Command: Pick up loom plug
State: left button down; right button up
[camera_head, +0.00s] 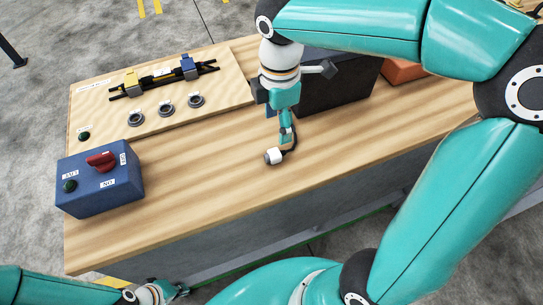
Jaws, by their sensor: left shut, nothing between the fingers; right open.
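A small white plug with a dark end face (273,157) lies on the wooden bench top, with a short black lead curving up behind it; I take it as the loom plug. My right gripper (287,134) points down just above and behind the plug, over the lead. It is open, seen nearly edge-on, and I cannot tell whether a finger touches the lead. My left gripper (181,289) is low at the bottom edge, in front of the bench, shut and empty; it is small and partly cut off.
The bench (200,190) carries a blue switch box (100,180) with a red knob at the left. A pale board (225,85) holds a black loom (160,79) and several rings. A dark box (335,85) and an orange item (402,72) stand behind my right arm. The front middle is clear.

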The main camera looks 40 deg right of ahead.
aim_at(275, 152)
jog(key=f, duration=1.1)
jog(key=shift+w+a, duration=0.1)
jog(key=shift+w, duration=0.2)
grip_shut()
